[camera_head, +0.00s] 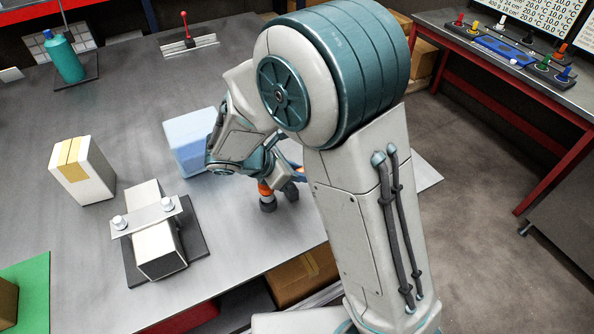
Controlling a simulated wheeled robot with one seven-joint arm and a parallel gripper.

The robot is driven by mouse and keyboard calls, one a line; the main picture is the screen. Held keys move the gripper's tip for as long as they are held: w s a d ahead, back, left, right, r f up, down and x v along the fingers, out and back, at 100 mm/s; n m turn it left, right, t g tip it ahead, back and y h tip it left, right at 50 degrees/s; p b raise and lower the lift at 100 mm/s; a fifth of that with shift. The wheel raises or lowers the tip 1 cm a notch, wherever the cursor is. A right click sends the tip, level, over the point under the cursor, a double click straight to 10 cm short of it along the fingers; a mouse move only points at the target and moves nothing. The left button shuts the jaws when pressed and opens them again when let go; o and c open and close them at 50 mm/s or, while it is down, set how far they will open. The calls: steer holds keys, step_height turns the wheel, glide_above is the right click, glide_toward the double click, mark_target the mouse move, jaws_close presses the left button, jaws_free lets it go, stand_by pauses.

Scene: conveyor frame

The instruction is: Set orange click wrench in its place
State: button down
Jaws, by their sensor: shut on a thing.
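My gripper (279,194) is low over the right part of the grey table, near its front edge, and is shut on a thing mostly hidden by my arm. An orange piece (264,187), which looks like part of the orange click wrench, shows at the fingers. The wrench's full shape and tilt are hidden. I cannot tell whether it touches the table. Its place is not clearly visible; my arm covers the table's right side.
A translucent blue box (190,140) stands just left of my gripper. A white block under a metal clamp plate (147,217) and a white carton with a yellow stripe (82,170) stand further left. A teal bottle (64,57) and a red lever (185,28) are at the back.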

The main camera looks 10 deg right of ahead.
steer(key=shift+f, duration=0.1)
steer(key=shift+f+b, duration=1)
steer(key=shift+f, duration=0.25)
steer(key=shift+f, duration=0.1)
steer(key=c, duration=1.2)
jaws_free()
steer(key=b+v, duration=0.1)
steer(key=v, duration=1.3)
steer(key=shift+f, duration=0.1)
